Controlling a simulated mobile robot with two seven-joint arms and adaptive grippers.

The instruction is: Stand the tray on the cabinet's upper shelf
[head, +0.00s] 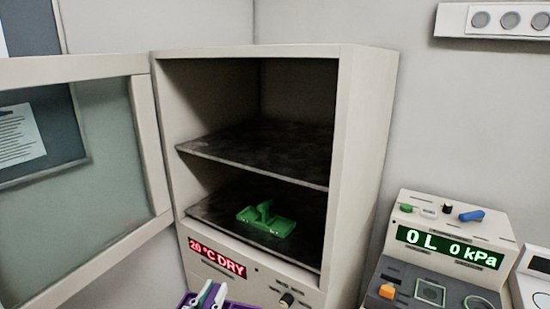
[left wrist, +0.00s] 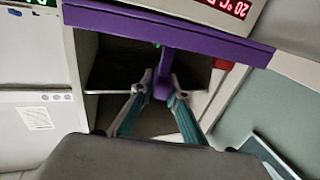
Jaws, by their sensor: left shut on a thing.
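The purple tray (left wrist: 120,22) shows as a long bar with an upright grip in the left wrist view. My left gripper (left wrist: 162,88) is shut on this grip. In the head view, the gripper (head: 208,294) and a bit of purple tray (head: 186,300) show at the bottom edge, in front of and below the cabinet opening. Most of the tray is cut off there. The cabinet (head: 367,130) stands open, and its upper shelf (head: 265,150) is a dark, bare board. My right gripper is in neither view.
A green tray-like piece with a raised grip (head: 266,220) sits on the cabinet's lower floor. The glazed door (head: 110,150) stands swung open to the left. A device with a green display (head: 450,245) stands to the right. A red display (head: 217,258) is below the opening.

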